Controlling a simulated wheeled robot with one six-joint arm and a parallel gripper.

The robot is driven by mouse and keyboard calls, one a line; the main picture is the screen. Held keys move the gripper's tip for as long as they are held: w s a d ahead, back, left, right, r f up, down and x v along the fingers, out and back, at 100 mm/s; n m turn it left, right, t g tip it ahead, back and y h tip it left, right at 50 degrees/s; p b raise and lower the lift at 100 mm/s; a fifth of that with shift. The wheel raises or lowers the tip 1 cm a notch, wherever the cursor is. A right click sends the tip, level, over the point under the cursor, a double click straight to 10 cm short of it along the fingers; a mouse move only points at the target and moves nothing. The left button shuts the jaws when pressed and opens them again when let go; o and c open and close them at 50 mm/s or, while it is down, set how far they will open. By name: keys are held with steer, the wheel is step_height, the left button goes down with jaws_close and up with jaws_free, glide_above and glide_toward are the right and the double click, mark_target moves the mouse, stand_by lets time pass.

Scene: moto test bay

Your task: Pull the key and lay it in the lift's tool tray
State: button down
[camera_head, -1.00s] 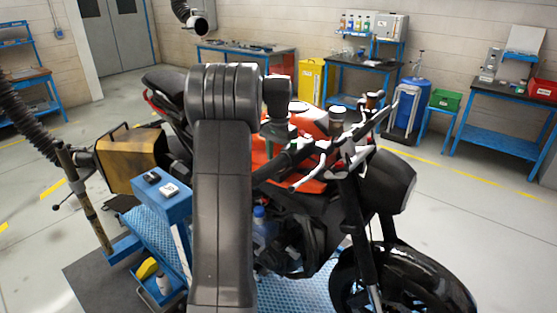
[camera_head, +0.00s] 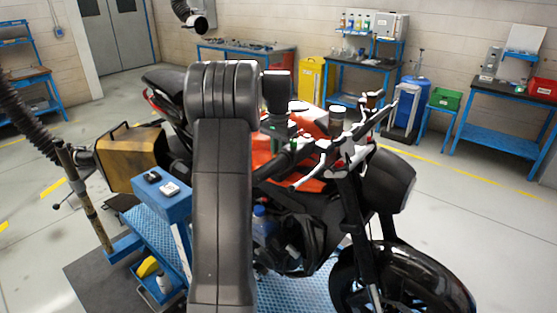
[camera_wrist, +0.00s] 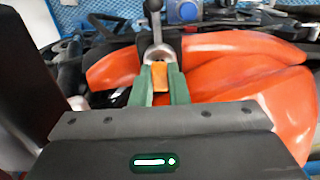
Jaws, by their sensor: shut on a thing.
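My gripper (camera_wrist: 160,82) shows in the wrist view as two green fingers shut on an orange-yellow piece (camera_wrist: 160,76), which looks like the key's head. A round silver part with a dark rod (camera_wrist: 157,50) lies just beyond the fingertips; I cannot tell whether the key still sits in a lock. In the head view my wrist is over the orange motorcycle (camera_head: 310,180), near the handlebar, and the key cannot be made out. A blue tray (camera_head: 150,293) at the lift's left side, holding a yellow item and a pale bottle, appears to be the tool tray.
A yellow-brown case (camera_head: 128,160) sits at the bike's rear. The handlebar (camera_head: 350,145) is close to my wrist. Workbenches line the back wall.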

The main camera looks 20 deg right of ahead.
steer(key=shift+r, duration=2.5)
